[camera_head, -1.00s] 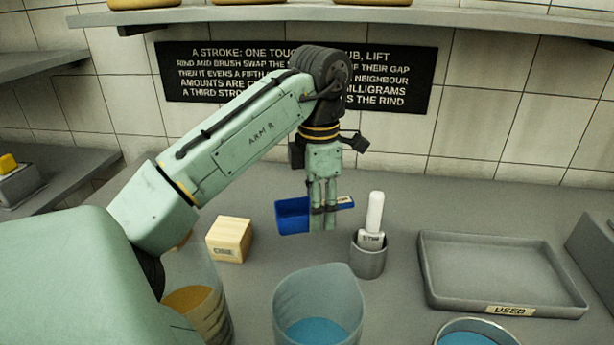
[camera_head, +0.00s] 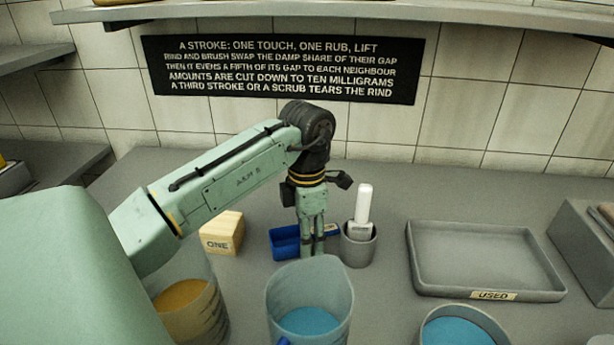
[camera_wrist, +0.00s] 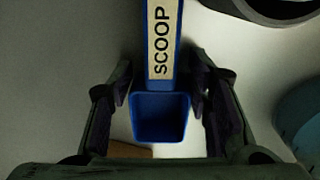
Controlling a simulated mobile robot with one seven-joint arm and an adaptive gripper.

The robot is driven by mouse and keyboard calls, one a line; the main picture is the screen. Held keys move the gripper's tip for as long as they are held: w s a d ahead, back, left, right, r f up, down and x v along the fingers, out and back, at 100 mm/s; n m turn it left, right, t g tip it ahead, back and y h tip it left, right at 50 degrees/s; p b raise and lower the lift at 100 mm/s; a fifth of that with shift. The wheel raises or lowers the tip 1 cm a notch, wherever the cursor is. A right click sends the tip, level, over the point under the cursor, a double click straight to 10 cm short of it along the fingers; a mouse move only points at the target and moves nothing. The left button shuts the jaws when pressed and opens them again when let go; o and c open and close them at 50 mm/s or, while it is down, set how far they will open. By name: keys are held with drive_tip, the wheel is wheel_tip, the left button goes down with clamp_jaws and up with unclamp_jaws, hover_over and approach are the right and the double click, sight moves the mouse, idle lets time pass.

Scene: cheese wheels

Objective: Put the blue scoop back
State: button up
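The blue scoop (camera_head: 285,241) rests on the grey counter behind the clear jug, with its handle pointing right toward the small grey cup. In the wrist view the scoop (camera_wrist: 160,118) shows its square hollow bowl and a handle with a "SCOOP" label. My gripper (camera_head: 313,250) points straight down over the handle. In the wrist view its fingers stand on both sides of the handle, with a narrow gap on each side, so it looks open around the scoop. In the head view the fingers hide part of the handle.
A grey cup (camera_head: 358,250) with a white-handled tool stands close right of my gripper. A wooden block (camera_head: 222,233) marked "ONE" is to the left. Clear jugs (camera_head: 310,285) stand in front. A tray (camera_head: 486,262) marked "USED" lies right.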

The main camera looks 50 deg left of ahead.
drive_tip(key=o, duration=0.5)
wheel_tip(320, 180, up, 12)
drive_tip(key=shift+r+b, duration=0.2)
drive_tip(key=shift+b, duration=1)
